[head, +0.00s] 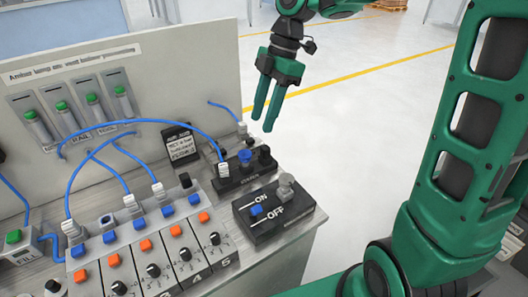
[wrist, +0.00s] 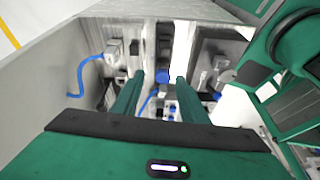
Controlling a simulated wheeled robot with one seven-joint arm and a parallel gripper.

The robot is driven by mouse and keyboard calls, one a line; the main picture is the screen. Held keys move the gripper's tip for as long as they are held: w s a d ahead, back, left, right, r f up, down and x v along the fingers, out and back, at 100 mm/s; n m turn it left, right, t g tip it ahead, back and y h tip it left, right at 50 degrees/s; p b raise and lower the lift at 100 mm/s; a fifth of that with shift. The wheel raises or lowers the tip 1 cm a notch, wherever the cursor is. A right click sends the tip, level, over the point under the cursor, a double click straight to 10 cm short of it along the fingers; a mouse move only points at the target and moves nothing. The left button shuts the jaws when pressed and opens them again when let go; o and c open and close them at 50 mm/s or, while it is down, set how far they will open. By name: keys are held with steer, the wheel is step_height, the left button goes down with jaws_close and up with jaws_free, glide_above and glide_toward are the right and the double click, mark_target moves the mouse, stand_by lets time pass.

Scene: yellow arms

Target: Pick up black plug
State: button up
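A small black plug (head: 185,181) stands upright at the right end of the row of white plugs in the head view. A similar black upright piece (head: 264,155) stands on the black block beside the blue knob; I cannot tell for certain which of the two is the task's plug. My gripper (head: 263,122) hangs in the air above and behind the bench's right part, apart from both. Its two green fingers are spread with nothing between them. In the wrist view, the open gripper (wrist: 160,79) points down toward the bench; the black plug cannot be made out clearly there.
A black block with a blue knob (head: 245,158) and an ON/OFF switch box (head: 272,212) stand at the bench's right. White plugs (head: 159,192) with blue cables (head: 110,168) arch over the left part. A grey panel (head: 190,60) rises behind. Floor beyond is clear.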

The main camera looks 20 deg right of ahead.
glide_toward(267, 146)
steer(key=n, duration=0.1)
steer(key=shift+y, duration=0.3)
steer(key=x, duration=0.9)
steer(key=shift+d+f, duration=0.1)
steer(key=shift+f, duration=0.25)
jaws_close()
